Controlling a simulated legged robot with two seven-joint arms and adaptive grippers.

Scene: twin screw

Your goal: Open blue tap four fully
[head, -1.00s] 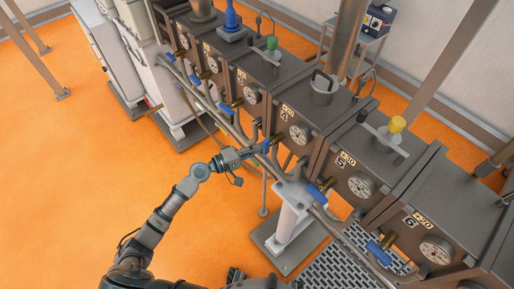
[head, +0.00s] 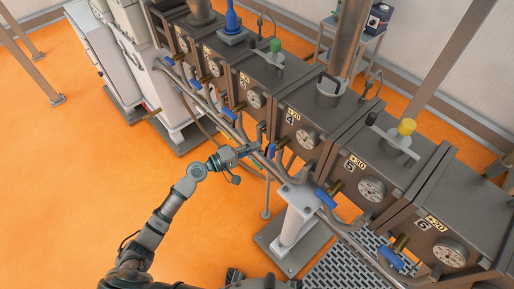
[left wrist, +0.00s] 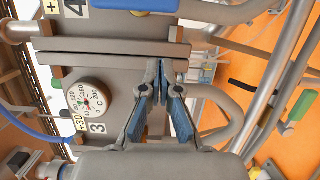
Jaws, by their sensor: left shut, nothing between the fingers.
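Tap four's blue handle (head: 271,151) sits on the pipe below the front of the box labelled 4 (head: 290,115) in the head view. My left gripper (head: 257,148) is shut and empty, its tips close to the left side of this handle. I cannot tell whether they touch it. In the left wrist view the gripper's blue-padded fingers (left wrist: 159,68) come together in front of the gap between boxes 3 and 4. A blue bar (left wrist: 150,5) shows at the top edge there, partly cut off. My right gripper does not show.
Tap five's blue handle (head: 325,197) and tap six's blue handle (head: 391,257) lie to the right. Tap three's handle (head: 235,111) lies to the left. A long pipe runs below the boxes, above a white post (head: 294,220). The orange floor (head: 90,180) at left is free.

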